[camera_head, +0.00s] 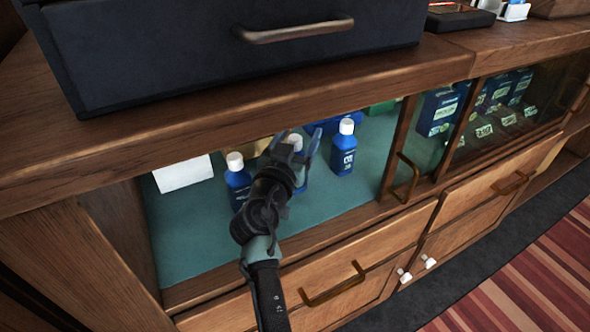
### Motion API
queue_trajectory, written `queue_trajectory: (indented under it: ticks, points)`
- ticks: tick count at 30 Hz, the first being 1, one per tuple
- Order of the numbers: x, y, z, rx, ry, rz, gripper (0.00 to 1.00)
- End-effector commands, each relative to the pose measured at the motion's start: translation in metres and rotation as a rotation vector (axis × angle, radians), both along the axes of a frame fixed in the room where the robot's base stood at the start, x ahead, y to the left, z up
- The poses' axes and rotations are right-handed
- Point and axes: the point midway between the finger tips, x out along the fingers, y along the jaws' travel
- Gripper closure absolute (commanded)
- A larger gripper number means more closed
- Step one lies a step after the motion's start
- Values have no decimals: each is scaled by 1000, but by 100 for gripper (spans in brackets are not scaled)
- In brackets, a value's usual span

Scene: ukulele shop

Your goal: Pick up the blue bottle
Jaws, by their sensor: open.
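Three blue bottles with white caps stand upright on the teal floor of an open cabinet compartment. One blue bottle (238,180) is left of my gripper. A second blue bottle (297,146) is mostly hidden behind my gripper, with its white cap and part of its body showing. A third blue bottle (343,150) with a pale label is just right of my gripper. My gripper (299,147) is open and reaches into the compartment, its fingers around or in front of the middle bottle; I cannot tell which.
The wooden cabinet top (160,137) overhangs the opening. A white card (182,173) lies at the left inside, and blue and green boxes are behind. A sliding glass door (432,125) with a handle bounds the right. A dark case (230,45) sits on top.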

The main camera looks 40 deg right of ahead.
Motion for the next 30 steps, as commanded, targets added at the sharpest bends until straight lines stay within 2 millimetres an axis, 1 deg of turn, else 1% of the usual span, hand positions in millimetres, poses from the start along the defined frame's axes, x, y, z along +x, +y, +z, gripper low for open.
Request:
queue_trajectory:
  ticks: [7,8,9,11,12,17,18,19,30]
  points:
    - [1,-2,0,0,0,0,31]
    - [1,-2,0,0,0,0,34]
    - [1,-2,0,0,0,0,41]
    - [1,-2,0,0,0,0,52]
    - [1,-2,0,0,0,0,59]
    - [1,-2,0,0,0,0,88]
    - [1,-2,0,0,0,0,95]
    - [1,-2,0,0,0,0,100]
    - [1,-2,0,1,1,0,100]
